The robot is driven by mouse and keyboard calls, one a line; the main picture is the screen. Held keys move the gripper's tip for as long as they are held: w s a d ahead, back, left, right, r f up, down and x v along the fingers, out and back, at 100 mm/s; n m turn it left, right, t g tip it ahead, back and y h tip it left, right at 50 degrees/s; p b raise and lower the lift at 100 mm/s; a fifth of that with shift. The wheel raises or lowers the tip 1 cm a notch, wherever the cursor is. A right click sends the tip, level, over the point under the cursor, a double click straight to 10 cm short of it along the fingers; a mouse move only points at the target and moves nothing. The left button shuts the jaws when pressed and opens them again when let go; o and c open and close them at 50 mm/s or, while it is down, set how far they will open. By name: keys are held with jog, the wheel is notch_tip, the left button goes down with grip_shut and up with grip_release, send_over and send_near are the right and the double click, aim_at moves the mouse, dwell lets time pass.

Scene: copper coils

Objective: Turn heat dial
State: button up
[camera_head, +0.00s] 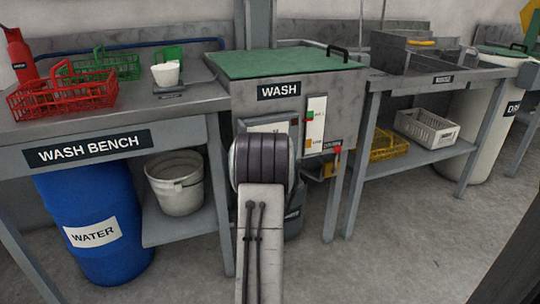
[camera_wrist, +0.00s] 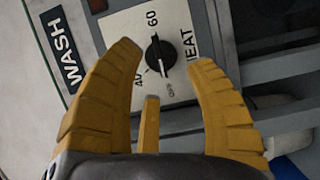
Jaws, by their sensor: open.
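The heat dial (camera_wrist: 160,54) is a black round knob on a pale plate marked OFF, 40 and 60, with part of the word HEAT visible. I cannot tell its setting for sure. My gripper (camera_wrist: 162,60) has yellow ribbed fingers, open and facing the plate. In the wrist view the dial sits between the spread fingertips, with a gap on each side, and a third finger is below it. I cannot tell the distance left. In the head view the dial and gripper are hidden behind my arm, in front of the WASH tank (camera_head: 225,95).
A white panel (camera_head: 316,125) with green and orange marks is right of my arm, with a red-handled valve (camera_head: 337,150) below it. The wash bench (camera_head: 110,115) is left, with a red basket (camera_head: 62,98). A sink bench (camera_head: 440,78) is right. Open floor lies in front.

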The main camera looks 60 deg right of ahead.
jog(key=shift+b+x, duration=0.85)
jog(key=shift+x, duration=1.3)
jog(key=shift+w, duration=0.1)
grip_shut()
